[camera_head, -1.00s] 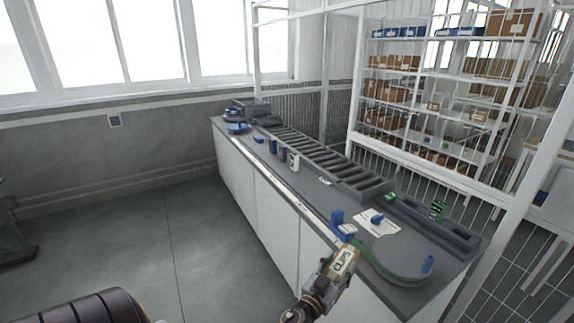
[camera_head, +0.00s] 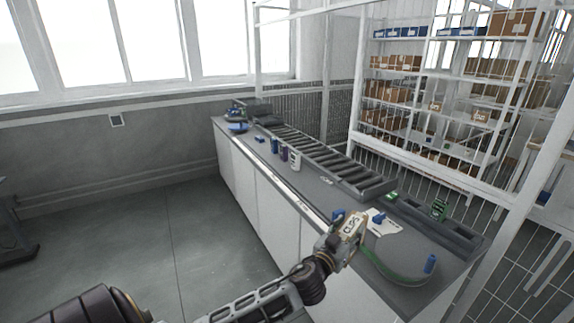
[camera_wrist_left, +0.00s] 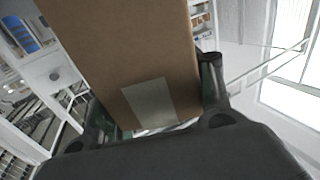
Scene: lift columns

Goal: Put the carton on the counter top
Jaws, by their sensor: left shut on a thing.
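The carton (camera_head: 351,227), a small brown box with a pale label reading CLIPS, is held in my left gripper (camera_head: 332,243). In the left wrist view the carton (camera_wrist_left: 125,45) stands between the two fingers of the gripper (camera_wrist_left: 153,108), which are shut on its sides. In the head view the carton appears over the near front edge of the long grey counter top (camera_head: 318,196). I cannot tell how high it is above the surface. My right gripper is not in view.
A roller conveyor (camera_head: 315,150) runs along the counter's back. Cans (camera_head: 295,161), a white sheet with a blue item (camera_head: 378,217), a green-edged round mat (camera_head: 400,262) and a blue item (camera_head: 430,263) sit on the counter. Shelves (camera_head: 440,85) stand behind.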

